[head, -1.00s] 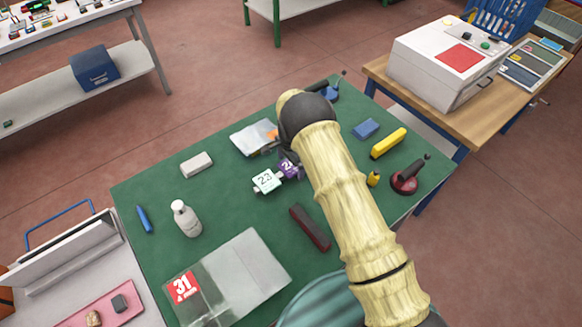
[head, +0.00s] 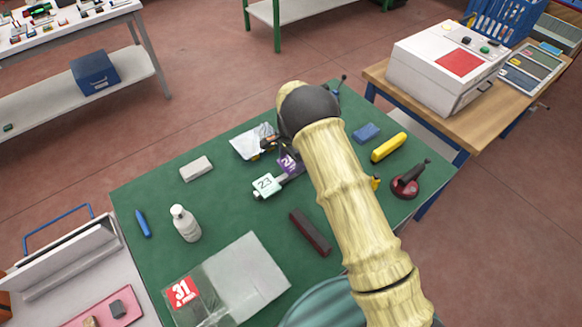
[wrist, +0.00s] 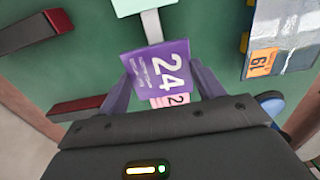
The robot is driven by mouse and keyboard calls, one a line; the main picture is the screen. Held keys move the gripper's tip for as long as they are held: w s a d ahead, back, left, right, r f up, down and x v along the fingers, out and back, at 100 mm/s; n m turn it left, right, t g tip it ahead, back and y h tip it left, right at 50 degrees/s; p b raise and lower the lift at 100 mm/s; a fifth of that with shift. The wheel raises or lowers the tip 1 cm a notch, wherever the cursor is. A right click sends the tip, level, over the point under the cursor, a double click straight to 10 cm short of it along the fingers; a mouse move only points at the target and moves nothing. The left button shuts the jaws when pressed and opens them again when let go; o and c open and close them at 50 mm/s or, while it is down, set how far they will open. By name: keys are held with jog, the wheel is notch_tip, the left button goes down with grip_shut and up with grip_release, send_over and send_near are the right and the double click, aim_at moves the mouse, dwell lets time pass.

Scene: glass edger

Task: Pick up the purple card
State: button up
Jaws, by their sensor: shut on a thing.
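The purple card (wrist: 158,72) bears a white 24 and sits between the two fingers of my gripper (wrist: 163,85), which is shut on it in the wrist view. In the head view the purple card (head: 287,162) shows partly beside my arm, above the green table (head: 232,195). A pale green card (head: 265,185) marked 23 is just left of it on a grey holder (head: 290,178). A pink card (wrist: 170,100) shows behind the purple card in the wrist view. My arm hides part of the holder in the head view.
A plastic bag with an orange label (wrist: 262,62) lies near the holder. Bare table lies left of the holder.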

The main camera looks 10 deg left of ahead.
aim_at(291, 162)
notch_tip(291, 162, up, 6)
jog(key=shift+b, duration=0.6)
